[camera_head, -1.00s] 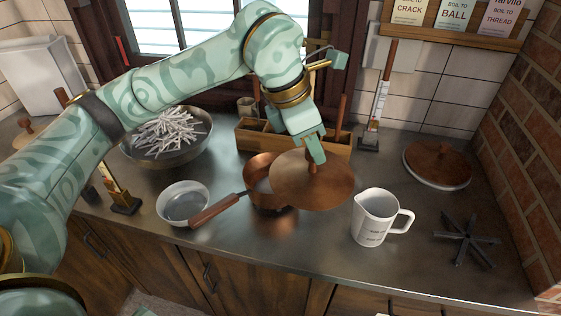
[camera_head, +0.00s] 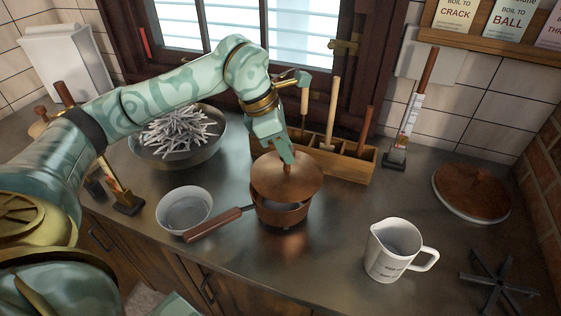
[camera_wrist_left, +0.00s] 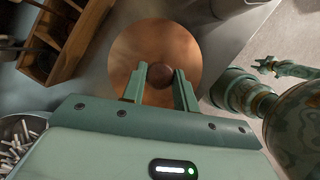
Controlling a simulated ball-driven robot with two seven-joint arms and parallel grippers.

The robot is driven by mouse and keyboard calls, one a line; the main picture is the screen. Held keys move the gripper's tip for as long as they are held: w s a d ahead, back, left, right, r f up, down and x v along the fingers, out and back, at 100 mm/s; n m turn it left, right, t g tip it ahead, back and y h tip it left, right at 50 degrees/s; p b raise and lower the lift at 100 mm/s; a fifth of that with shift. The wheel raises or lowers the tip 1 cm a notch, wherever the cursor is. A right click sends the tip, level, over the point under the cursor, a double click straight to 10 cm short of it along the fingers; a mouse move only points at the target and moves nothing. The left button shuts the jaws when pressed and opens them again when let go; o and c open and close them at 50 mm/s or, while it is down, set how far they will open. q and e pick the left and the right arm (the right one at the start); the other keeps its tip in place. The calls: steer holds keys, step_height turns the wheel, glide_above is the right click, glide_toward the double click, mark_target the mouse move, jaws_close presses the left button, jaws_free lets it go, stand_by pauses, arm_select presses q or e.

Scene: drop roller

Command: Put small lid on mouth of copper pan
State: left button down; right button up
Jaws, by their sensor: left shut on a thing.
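My left gripper (camera_head: 287,160) is shut on the knob of the small copper lid (camera_head: 302,182). The left wrist view shows the fingers (camera_wrist_left: 160,88) on either side of the round brown knob, with the lid's disc (camera_wrist_left: 150,40) beyond. The copper pan (camera_head: 281,218) stands on the counter, its wooden handle (camera_head: 212,225) pointing to the lower left. The lid is over the back part of the pan's mouth and hides it. A strip of the pan's inside still shows below the lid's near edge, so the lid appears raised above the rim.
A white bowl (camera_head: 184,209) is left of the pan, near the handle. A metal bowl of white sticks (camera_head: 178,150) and a wooden tool box (camera_head: 345,164) stand behind. A white jug (camera_head: 392,250), a larger lid (camera_head: 471,191) and a black trivet (camera_head: 497,281) are at right.

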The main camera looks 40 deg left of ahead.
mark_target(283, 166)
arm_select(q)
steer(key=shift+a+f, duration=0.3)
steer(key=f, duration=0.2)
steer(key=a+f+b, duration=0.1)
steer(key=f, duration=0.1)
steer(key=c, duration=1.1)
jaws_free()
steer(key=shift+f, duration=0.1)
